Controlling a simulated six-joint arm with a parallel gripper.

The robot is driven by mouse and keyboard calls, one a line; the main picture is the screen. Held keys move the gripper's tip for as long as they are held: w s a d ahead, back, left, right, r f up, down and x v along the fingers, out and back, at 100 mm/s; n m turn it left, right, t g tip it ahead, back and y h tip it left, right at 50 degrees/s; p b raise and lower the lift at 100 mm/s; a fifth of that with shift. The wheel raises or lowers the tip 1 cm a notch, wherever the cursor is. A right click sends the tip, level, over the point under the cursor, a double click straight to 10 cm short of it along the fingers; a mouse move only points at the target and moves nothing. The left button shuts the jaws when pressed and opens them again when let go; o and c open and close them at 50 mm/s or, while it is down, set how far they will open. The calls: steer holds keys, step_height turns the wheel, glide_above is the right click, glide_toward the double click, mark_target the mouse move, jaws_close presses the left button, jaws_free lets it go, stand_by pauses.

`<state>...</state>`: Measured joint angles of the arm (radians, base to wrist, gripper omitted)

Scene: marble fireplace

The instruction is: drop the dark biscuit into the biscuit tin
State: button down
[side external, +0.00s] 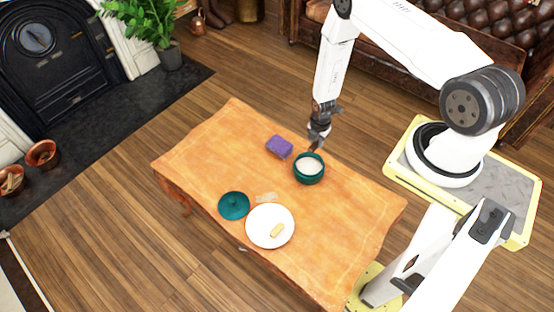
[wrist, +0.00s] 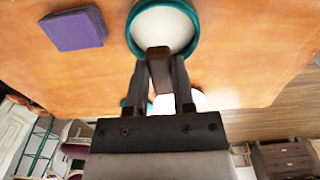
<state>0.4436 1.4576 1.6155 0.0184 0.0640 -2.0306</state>
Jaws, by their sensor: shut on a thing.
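The dark biscuit (wrist: 158,66) is a brown bar between my gripper's fingers in the wrist view. My gripper (wrist: 159,75) is shut on it; in the side view my gripper (side external: 317,143) points down just behind the biscuit tin. The biscuit tin (side external: 321,174) is a round teal pot, open at the top, with a white inside. Its teal rim (wrist: 196,40) shows in the wrist view, with the biscuit's end overlapping its near edge in the picture. The biscuit appears above the table, by the tin's back rim; its exact height is hard to tell.
A purple block (side external: 279,147) lies left of the tin on the wooden table (side external: 345,235). A teal lid (side external: 233,206) and a white plate (side external: 262,239) with a pale biscuit (side external: 277,230) lie toward the front. A small pale item (side external: 266,197) lies near the plate.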

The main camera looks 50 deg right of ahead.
mark_target(317, 142)
steer(key=shift+f, duration=1.3)
steer(key=shift+c, duration=1.9)
jaws_free()
steer(key=shift+r, duration=0.1)
steer(key=shift+r, duration=3.85)
